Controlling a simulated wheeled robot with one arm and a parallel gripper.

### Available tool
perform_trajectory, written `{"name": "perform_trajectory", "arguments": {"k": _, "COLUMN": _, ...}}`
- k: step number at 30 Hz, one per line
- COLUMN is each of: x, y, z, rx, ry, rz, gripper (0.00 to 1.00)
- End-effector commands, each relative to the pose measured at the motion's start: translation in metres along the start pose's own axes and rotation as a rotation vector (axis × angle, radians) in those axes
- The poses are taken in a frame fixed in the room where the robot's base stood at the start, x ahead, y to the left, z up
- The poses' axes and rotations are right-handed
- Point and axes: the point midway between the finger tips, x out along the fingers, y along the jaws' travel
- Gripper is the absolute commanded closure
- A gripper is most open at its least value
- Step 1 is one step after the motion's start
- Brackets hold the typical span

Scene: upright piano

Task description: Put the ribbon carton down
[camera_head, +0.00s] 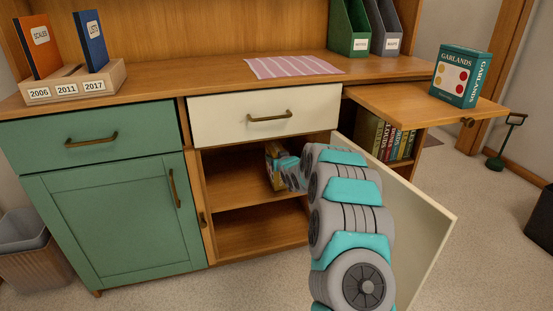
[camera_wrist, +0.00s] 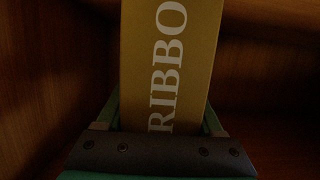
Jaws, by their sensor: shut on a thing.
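The ribbon carton (camera_wrist: 170,50) is a yellow-brown box with white letters reading "RIBBO". It fills the middle of the wrist view, inside a dark wooden compartment. My gripper (camera_wrist: 165,115) is shut on it, with a finger on each side of the carton. In the head view a yellowish part of the carton (camera_head: 272,150) shows at the upper shelf of the open cupboard, at the end of my arm. My arm hides most of the gripper there. I cannot tell whether the carton touches the shelf.
The cupboard's upper shelf (camera_head: 232,184) is bare left of my arm. Its cream door (camera_head: 425,225) stands open at the right of my arm. A cream drawer (camera_head: 265,116) is above. A pull-out board (camera_head: 400,100) holds a Garlands carton (camera_head: 456,77).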

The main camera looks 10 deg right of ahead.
Motion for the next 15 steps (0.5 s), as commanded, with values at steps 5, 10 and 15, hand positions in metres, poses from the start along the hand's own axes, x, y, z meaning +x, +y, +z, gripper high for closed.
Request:
{"name": "perform_trajectory", "arguments": {"k": 5, "x": 0.0009, "y": 0.0002, "z": 0.0023, "rx": 0.001, "ry": 0.002, "rz": 0.001, "gripper": 1.0}}
{"name": "perform_trajectory", "arguments": {"k": 10, "x": 0.0013, "y": 0.0004, "z": 0.0037, "rx": 0.001, "ry": 0.002, "rz": 0.001, "gripper": 1.0}}
{"name": "perform_trajectory", "arguments": {"k": 15, "x": 0.0012, "y": 0.0003, "z": 0.0036, "rx": 0.001, "ry": 0.002, "rz": 0.001, "gripper": 0.13}}
